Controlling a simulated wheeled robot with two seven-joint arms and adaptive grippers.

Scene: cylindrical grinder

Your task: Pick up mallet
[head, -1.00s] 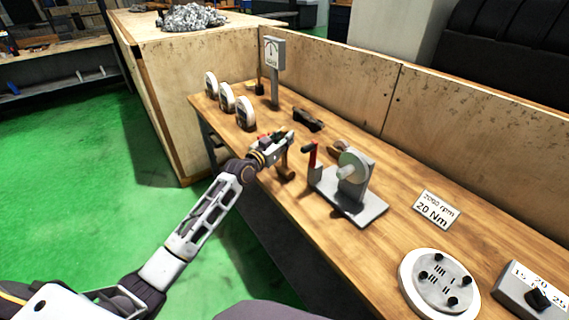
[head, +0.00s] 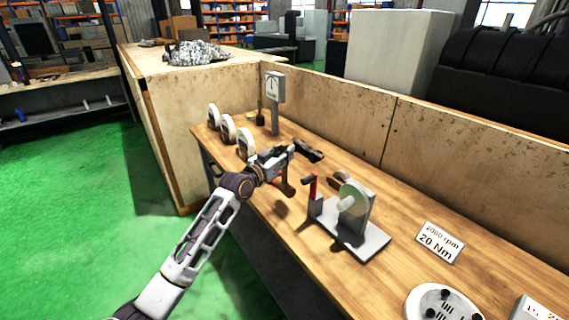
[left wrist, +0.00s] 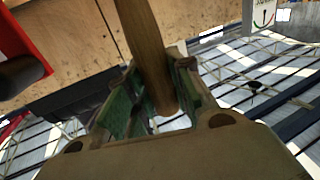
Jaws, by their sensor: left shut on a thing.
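The mallet's brown wooden part (head: 285,187) shows just below my left gripper (head: 282,163) in the head view, over the front part of the workbench. In the left wrist view its round wooden handle (left wrist: 146,45) runs between the green-padded fingers (left wrist: 148,98). The left gripper is shut on this handle. A dark shadow lies on the bench beneath the wooden part, which seems a little above the surface. The rest of the mallet is largely hidden by the gripper in the head view. My right gripper is not in view.
Right of the gripper stands a grey fixture with a wheel (head: 352,200) and red lever (head: 312,188). White discs (head: 228,128) and a gauge post (head: 275,100) stand behind-left. A dark object (head: 308,150) lies just beyond. A sign (head: 440,241) lies right.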

